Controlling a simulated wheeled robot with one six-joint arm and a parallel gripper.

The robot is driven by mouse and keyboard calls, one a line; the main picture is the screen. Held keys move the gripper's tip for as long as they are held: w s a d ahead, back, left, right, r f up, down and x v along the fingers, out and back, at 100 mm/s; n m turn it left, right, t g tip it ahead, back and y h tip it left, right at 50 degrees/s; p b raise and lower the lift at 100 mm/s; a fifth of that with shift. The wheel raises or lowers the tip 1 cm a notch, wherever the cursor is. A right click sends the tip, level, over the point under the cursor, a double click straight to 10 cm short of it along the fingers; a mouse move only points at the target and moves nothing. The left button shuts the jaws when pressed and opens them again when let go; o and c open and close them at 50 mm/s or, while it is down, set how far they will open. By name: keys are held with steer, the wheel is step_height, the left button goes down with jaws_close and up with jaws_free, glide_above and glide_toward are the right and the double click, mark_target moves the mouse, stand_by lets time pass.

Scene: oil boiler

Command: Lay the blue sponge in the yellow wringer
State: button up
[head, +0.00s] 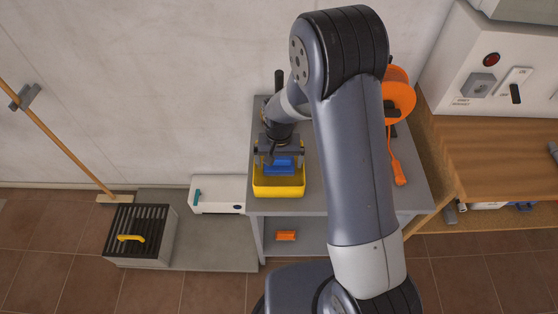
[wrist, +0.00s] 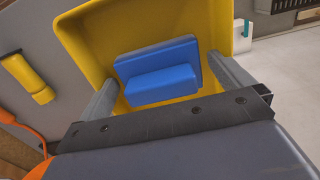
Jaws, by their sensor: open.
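The yellow wringer (head: 278,191) is an open box on the grey table, and its yellow walls also show in the wrist view (wrist: 90,32). The blue sponge (head: 284,168) is in the box. In the wrist view it appears as a blue slab with a smaller blue block in front (wrist: 150,84); I cannot tell whether these are one piece. My gripper (head: 279,158) points down over the wringer. Its two fingers stand apart on either side of the blue shape, with visible gaps. My gripper body hides the near part of the wringer in the wrist view.
The grey table (head: 345,197) carries an orange reel (head: 398,96) and an orange-handled tool (head: 398,170) at right. A wall is behind. A white case (head: 218,194) and a grilled box with yellow handle (head: 140,235) stand left. A wooden bench (head: 505,150) is at right.

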mark_target(279, 158)
step_height(279, 158, up, 12)
steer(key=b, duration=0.1)
steer(key=shift+f, duration=0.2)
steer(key=shift+c, duration=0.4)
stand_by(0.8)
